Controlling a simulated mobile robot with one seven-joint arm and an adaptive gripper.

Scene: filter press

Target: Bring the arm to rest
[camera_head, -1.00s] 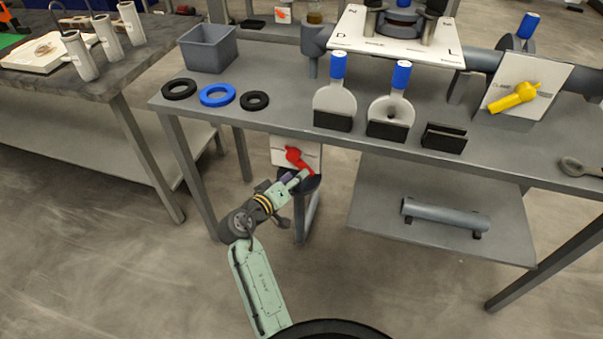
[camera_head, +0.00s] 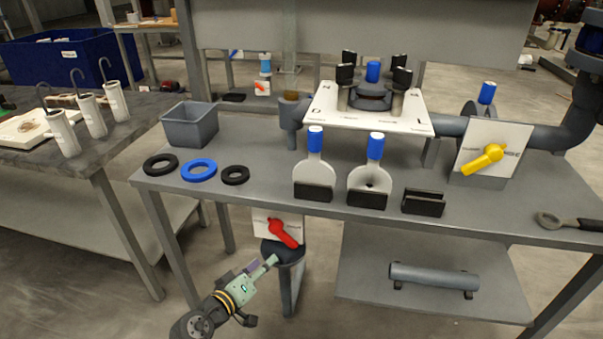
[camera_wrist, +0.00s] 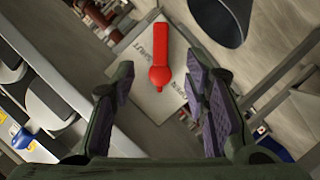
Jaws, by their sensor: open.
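My gripper (camera_head: 262,267) is in the lower part of the head view, in front of the table and below its top. In the wrist view its two dark fingers with purple pads (camera_wrist: 163,100) stand wide apart, with nothing between them. A red valve handle (camera_head: 283,233) on a white plate (camera_head: 262,224) is just beyond the gripper, under the table's front edge. The handle also shows in the wrist view (camera_wrist: 160,60), beyond the fingers and apart from them. My forearm runs down out of the bottom of the head view.
The grey table (camera_head: 250,198) carries a grey bin (camera_head: 190,125), three rings, two blue-handled paddles, a black holder (camera_head: 424,203), a wrench (camera_head: 570,222) and a yellow handle (camera_head: 484,159). A pipe (camera_head: 434,277) lies on the lower shelf. Floor left of the gripper is clear.

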